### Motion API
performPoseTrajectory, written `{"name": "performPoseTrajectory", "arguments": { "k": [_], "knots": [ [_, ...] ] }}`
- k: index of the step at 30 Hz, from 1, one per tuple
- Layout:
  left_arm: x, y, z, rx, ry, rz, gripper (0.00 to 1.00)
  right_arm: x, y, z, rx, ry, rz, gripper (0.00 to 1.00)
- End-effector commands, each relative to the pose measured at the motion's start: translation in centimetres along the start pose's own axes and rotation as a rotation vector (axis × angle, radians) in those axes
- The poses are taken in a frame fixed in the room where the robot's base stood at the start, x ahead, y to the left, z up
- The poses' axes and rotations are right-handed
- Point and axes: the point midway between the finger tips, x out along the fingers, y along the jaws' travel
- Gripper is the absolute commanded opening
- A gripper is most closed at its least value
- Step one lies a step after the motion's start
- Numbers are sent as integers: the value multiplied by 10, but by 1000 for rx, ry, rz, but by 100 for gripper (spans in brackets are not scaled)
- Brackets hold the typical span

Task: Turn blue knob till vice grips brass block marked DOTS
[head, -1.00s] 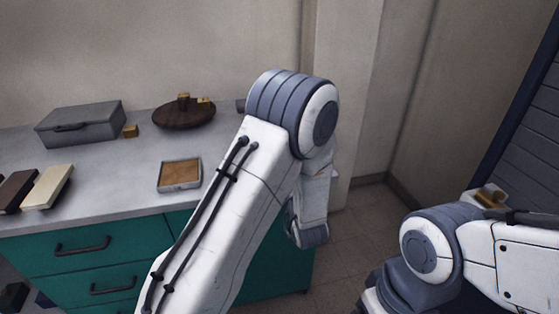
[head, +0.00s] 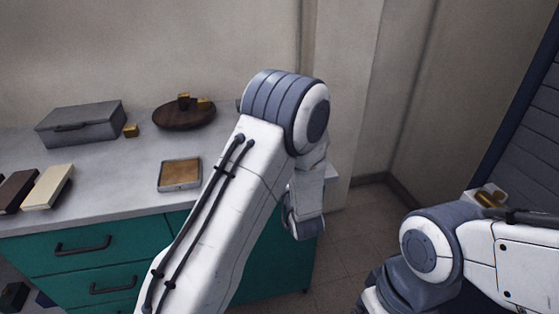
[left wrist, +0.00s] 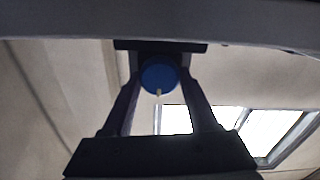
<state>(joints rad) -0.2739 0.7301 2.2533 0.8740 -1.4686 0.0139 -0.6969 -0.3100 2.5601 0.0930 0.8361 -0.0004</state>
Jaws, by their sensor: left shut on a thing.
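In the left wrist view the blue knob (left wrist: 158,75) sits between the two dark fingers of my left gripper (left wrist: 160,82), which is shut on it. A small pale mark shows at the knob's lower edge. A dark bar (left wrist: 160,46) lies just beyond the knob. In the head view my left arm hides the knob, the gripper's fingers and most or all of the vice. Small brass blocks stand on the counter: one (head: 131,131) beside the grey box, others (head: 183,99) on a dark round board (head: 182,120). No DOTS marking is readable. My right gripper is not visible.
A grey lidded box (head: 80,122) stands at the back left. A shallow tan-filled tray (head: 180,174) lies near the counter's front edge. Brown (head: 17,190) and cream (head: 48,187) book-like items lie at left. Teal drawers (head: 80,262) are below. The counter between them is clear.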

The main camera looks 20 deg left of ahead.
Motion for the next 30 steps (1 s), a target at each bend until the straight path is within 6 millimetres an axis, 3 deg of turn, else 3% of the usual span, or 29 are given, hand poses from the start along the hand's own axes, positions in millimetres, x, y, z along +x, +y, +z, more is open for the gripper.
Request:
{"name": "performPoseTrajectory", "arguments": {
  "k": [11, 30],
  "knots": [
    [0, 1, -3, 223, 0, 0, 4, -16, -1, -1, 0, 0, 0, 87],
    [0, 4, -2, 830, 1, 1, 4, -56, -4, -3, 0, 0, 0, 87]
  ]
}}
